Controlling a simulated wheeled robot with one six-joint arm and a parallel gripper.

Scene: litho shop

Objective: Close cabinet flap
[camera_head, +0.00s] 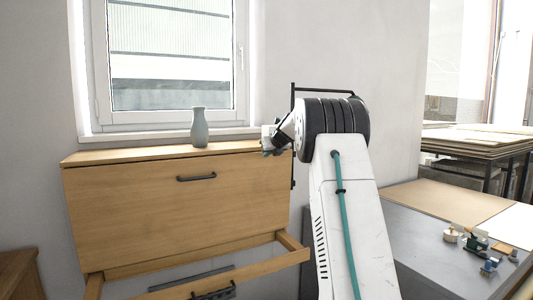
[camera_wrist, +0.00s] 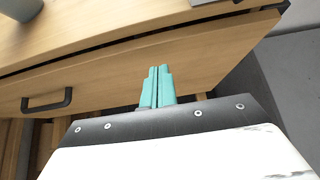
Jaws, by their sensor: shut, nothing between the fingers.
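The wooden cabinet (camera_head: 110,157) stands below the window. Its upper front flap (camera_head: 150,220) is upright, with a dark handle (camera_head: 196,177). In the wrist view the flap (camera_wrist: 120,75) shows a narrow dark gap along its top edge, below the cabinet top, so it looks slightly ajar. The handle (camera_wrist: 46,104) is left of my fingers. My gripper (camera_wrist: 158,85) has its teal fingers together and empty, in front of the flap's right part. In the head view my gripper (camera_head: 270,152) is at the flap's upper right corner. I cannot tell whether it touches.
A grey vase (camera_head: 199,128) stands on the cabinet top. Below the flap, an open drawer (camera_head: 290,257) juts out with its own handle (camera_head: 213,293). A grey table (camera_head: 425,245) with small items is at the right.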

